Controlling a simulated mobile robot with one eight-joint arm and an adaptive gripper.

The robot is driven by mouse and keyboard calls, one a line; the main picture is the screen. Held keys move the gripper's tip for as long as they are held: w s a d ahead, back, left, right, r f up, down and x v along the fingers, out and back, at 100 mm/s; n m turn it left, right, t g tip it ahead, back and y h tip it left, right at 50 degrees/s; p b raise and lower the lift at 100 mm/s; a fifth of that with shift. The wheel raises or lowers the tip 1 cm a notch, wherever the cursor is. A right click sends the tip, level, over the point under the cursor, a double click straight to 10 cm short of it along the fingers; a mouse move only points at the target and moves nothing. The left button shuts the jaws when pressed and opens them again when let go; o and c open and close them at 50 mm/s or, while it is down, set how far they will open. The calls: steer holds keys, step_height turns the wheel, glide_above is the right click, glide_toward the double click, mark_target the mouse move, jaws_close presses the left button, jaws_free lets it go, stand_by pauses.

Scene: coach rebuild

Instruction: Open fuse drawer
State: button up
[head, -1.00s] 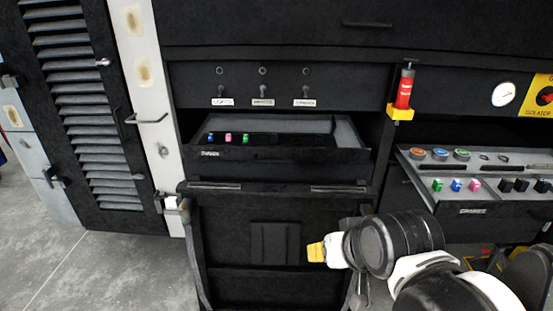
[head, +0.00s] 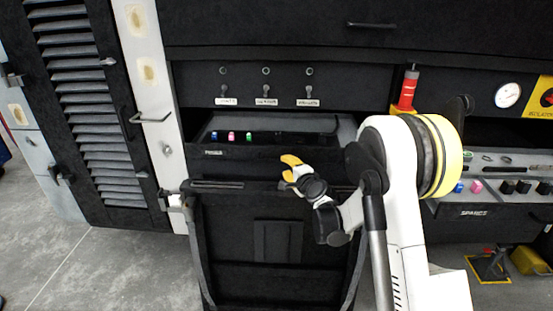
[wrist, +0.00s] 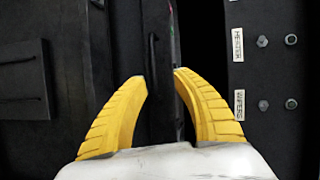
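The black fuse drawer (head: 245,162) stands pulled out under the row of switches in the head view, its label at the front left. Small blue, pink and green fuses (head: 231,136) lie inside it; the right part of the drawer is partly hidden by my arm. My gripper (head: 290,167) is at the drawer's front, right of its middle. In the wrist view its two yellow fingers (wrist: 160,75) are apart, with a dark upright edge, apparently the drawer front, beyond the gap. I cannot tell whether they touch it.
A black flap panel (head: 277,242) stands below the drawer. A spares drawer (head: 478,211) is open at the right, partly behind my arm. A red cylinder in a yellow holder (head: 409,88) is above it. A louvred door (head: 85,110) is at the left; grey floor lies below it.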

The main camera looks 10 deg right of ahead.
mark_target(278, 160)
steer(key=shift+m, duration=0.7)
steer(key=b+x, duration=0.1)
steer(key=x, duration=0.3)
steer(key=d+f+b+x, duration=0.1)
steer(key=x, duration=0.3)
steer(key=f+b+x, duration=0.1)
steer(key=x, duration=0.3)
steer(key=shift+w+d+b, duration=0.1)
steer(key=shift+d+b, duration=0.1)
steer(key=shift+b, duration=0.1)
jaws_close()
